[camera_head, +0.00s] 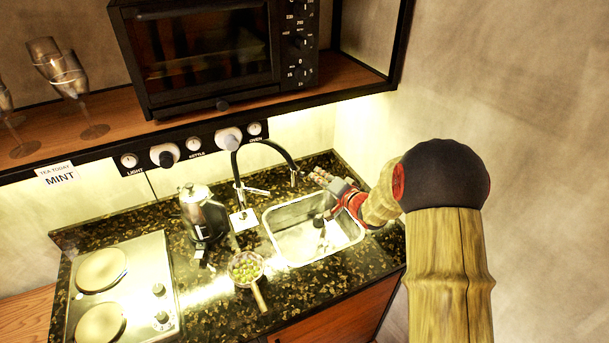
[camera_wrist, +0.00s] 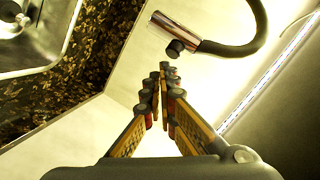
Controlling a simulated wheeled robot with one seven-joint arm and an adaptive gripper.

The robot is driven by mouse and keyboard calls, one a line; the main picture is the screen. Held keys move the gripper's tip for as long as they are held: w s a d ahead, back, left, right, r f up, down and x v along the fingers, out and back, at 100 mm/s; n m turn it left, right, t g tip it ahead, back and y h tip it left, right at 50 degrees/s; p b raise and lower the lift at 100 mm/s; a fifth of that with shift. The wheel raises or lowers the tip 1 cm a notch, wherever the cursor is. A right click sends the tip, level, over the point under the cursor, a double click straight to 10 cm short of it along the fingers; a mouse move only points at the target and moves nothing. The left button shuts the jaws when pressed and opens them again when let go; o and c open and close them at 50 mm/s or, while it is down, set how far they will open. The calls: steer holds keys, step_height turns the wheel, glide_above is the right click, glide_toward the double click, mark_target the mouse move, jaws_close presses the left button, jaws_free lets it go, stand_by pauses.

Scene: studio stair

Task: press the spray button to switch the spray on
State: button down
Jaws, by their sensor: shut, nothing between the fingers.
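The black tap (camera_head: 236,165) stands behind the sink (camera_head: 280,250), and its hose arches right to a spray head (camera_head: 294,178). I cannot clearly make out a separate spray button. My gripper (camera_head: 318,176) is over the sink's back right, just right of the spray head. In the wrist view, my gripper's fingertips (camera_wrist: 164,72) are together and empty. They appear just below the spray head's dark end; I cannot tell whether they touch.
A kettle (camera_head: 203,215) and a strainer of green pieces (camera_head: 245,268) stand left of the sink. A hob (camera_head: 125,290) is at far left. An oven (camera_head: 205,55) sits on the shelf above, over a knob panel (camera_head: 195,145). A wall is close on the right.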

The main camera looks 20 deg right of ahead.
steer(key=s+d+p, duration=0.1)
steer(key=d, duration=0.1)
steer(key=s+d+p, duration=0.1)
steer(key=s+d, duration=0.1)
stand_by(0.6)
stand_by(0.8)
